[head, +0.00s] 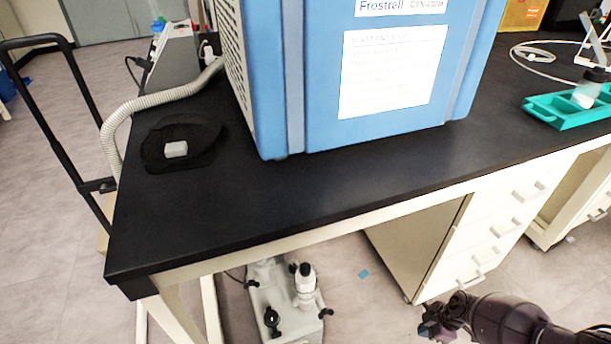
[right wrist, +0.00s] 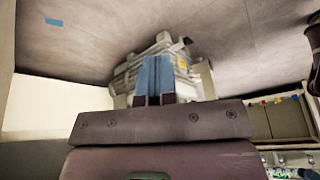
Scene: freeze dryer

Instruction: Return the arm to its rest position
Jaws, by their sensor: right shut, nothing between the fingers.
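My right arm comes in at the bottom right of the head view, low in front of the bench. Its gripper (head: 432,320) is over the floor near the drawer cabinet, apart from the bench. In the right wrist view the two blue fingers (right wrist: 155,80) are pressed together with nothing between them. My left arm and gripper are not in view.
A blue freeze dryer (head: 310,110) stands on the black bench (head: 350,180). A teal rack (head: 560,110) sits at the right. A pump (head: 285,300) stands on the floor below; a grey pump-like machine (right wrist: 150,65) shows behind the fingers. White drawers (head: 495,225) are near my gripper.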

